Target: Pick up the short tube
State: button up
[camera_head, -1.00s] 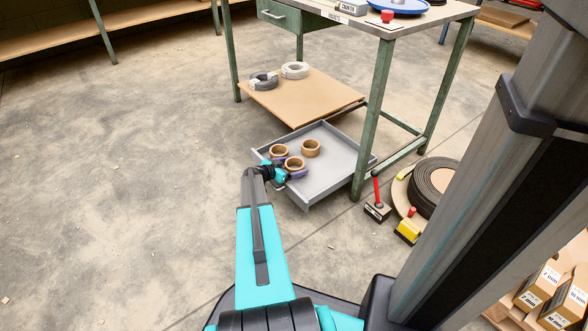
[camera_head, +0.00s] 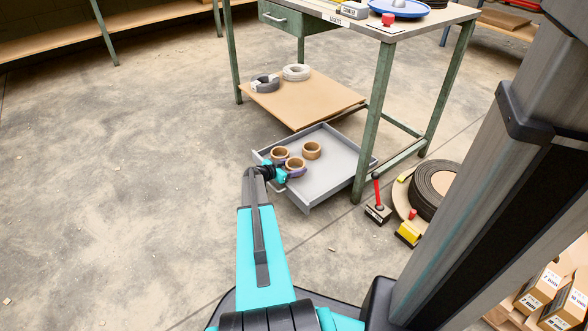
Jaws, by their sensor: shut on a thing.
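Several short brown tubes are in the grey tray-like drawer (camera_head: 330,178) low under the workbench. One short tube (camera_head: 295,163) is at my gripper (camera_head: 290,171), which is shut on it. A second short tube (camera_head: 280,153) stands just behind it to the left. A third short tube (camera_head: 312,150) stands to the right, further back.
The floor at left is clear.

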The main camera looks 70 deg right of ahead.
notch_tip(320, 180, up, 9)
jog(key=p, duration=0.3)
jog(key=shift+f, duration=0.1)
dwell(0.5)
jog(key=w+a+r+n+t, duration=0.4)
jog(key=w+a+r, duration=0.3)
jog(key=w+a, duration=0.55)
jog(key=w+a+r+n+t, duration=0.35)
jog(key=w+a+r, duration=0.4)
jog(key=w, duration=0.75)
jog(key=w+a+r+n+t, duration=0.4)
jog(key=w+a+r+t, duration=0.1)
jog(key=w+a, duration=0.8)
jog(key=w+a+r+n+t+y, duration=0.2)
jog(key=w+a+r, duration=0.15)
jog(key=a, duration=0.45)
jog(key=w+a+r+n+t+y, duration=0.2)
jog(key=w+a+r, duration=0.15)
jog(key=a, duration=0.45)
jog(key=w+a+r+n+t+y, duration=0.25)
jog(key=a+r, duration=0.25)
jog(key=a, duration=0.3)
jog(key=a+r+n+y, duration=0.2)
jog(key=a+r, duration=0.3)
jog(key=a, duration=0.6)
jog(key=a+r+n+y, duration=0.3)
jog(key=a+r, duration=0.2)
jog(key=a, duration=0.7)
jog(key=shift+w+r, duration=0.15)
jog(key=shift+r, duration=0.1)
